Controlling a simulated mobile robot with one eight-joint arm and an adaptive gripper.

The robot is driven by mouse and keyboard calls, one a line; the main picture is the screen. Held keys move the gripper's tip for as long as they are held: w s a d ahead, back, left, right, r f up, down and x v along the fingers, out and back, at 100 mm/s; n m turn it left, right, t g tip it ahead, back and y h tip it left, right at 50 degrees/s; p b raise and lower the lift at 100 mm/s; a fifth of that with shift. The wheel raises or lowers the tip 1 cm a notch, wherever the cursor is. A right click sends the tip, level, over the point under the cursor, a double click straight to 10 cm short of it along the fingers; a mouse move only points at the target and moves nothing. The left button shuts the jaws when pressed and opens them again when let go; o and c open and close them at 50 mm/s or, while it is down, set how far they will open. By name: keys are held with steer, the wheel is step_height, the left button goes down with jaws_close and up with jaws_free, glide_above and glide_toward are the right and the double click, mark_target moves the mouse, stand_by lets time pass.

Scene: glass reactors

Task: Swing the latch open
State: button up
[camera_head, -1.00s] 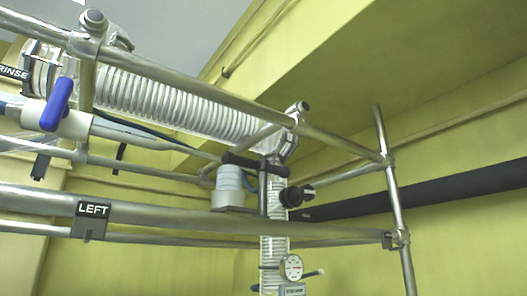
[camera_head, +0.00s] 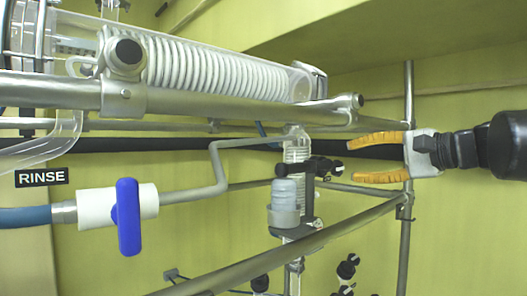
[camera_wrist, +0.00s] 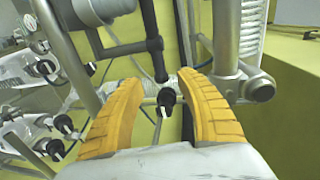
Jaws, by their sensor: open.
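I cannot make out for certain which part is the latch. A black clamp (camera_head: 318,165) with a round knob sits on the upright glass column, beside a white-and-blue cup. In the wrist view a black T-shaped bar (camera_wrist: 152,45) and a black knob (camera_wrist: 166,98) show ahead of and between my fingers. My gripper (camera_head: 352,160) comes in from the right in the head view, its orange fingers spread and pointing left toward the clamp, apart from it. In the wrist view my gripper (camera_wrist: 155,84) is open and holds nothing.
A blue valve handle (camera_head: 128,216) is on a white fitting at left, near the RINSE label (camera_head: 41,177). Metal rails (camera_head: 200,104) cross the frame around the glass coil condenser (camera_head: 200,70). A steel post (camera_head: 407,240) stands close to my gripper.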

mark_target(324, 165)
steer(key=p+x, duration=0.2)
steer(key=x, duration=0.8)
steer(key=shift+w+f, duration=0.2)
steer(key=shift+w, duration=0.05)
steer(key=shift+a, duration=0.1)
jaws_close()
